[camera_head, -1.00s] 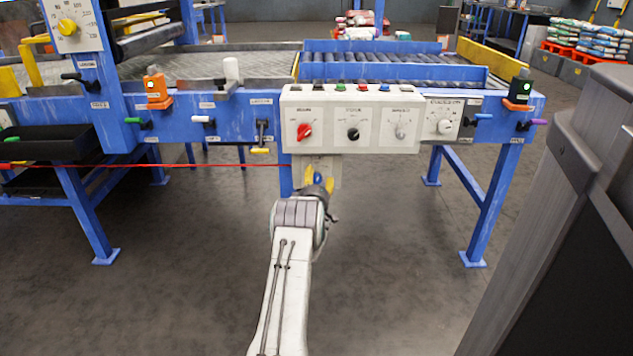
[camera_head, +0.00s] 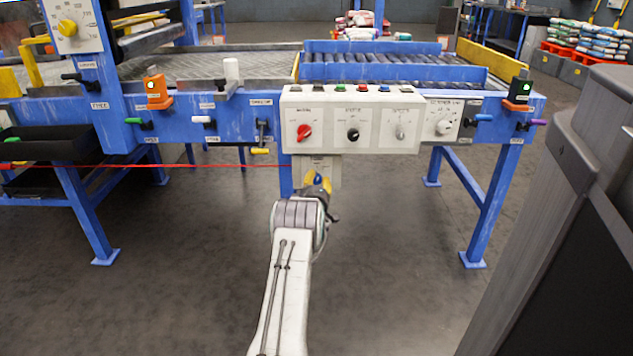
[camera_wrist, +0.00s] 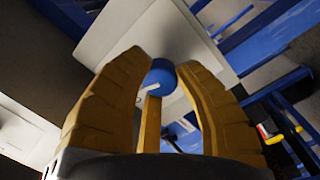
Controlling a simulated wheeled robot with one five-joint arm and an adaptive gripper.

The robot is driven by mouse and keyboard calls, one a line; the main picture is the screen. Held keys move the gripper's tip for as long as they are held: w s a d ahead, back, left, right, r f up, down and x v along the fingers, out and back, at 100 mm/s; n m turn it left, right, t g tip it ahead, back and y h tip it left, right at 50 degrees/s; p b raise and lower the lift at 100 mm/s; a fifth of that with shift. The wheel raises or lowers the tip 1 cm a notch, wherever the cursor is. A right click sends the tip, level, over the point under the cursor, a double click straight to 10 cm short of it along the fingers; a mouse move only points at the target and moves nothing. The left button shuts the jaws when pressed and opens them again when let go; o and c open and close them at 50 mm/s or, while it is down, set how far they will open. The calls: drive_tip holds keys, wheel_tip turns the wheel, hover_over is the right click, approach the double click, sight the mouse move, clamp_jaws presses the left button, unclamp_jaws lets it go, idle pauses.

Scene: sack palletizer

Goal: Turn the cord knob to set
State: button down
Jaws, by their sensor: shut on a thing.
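The blue knob (camera_head: 317,180) sits on a pale plate (camera_head: 322,160) under the white control panel, near the end of the red cord (camera_head: 200,165). In the wrist view the blue knob (camera_wrist: 160,76) is between the tips of my yellow fingers, with the pale plate (camera_wrist: 135,30) behind it. My gripper (camera_head: 317,182) is shut on the blue knob. A small pale mark shows at the knob's lower left in the wrist view. The fingers hide part of the knob, and its setting cannot be read.
The white control panel (camera_head: 350,117) with red, black and grey knobs is just above my gripper. Blue table legs (camera_head: 485,205) stand at either side. A large grey cabinet (camera_head: 590,200) fills the right foreground. The floor below the table is clear.

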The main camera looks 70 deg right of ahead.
drive_tip(key=n, duration=0.4)
idle(0.3)
drive_tip(key=c, duration=0.9)
unclamp_jaws()
drive_tip(key=shift+o, duration=0.2)
drive_tip(key=v, duration=1.2)
drive_tip(key=shift+f, duration=0.25)
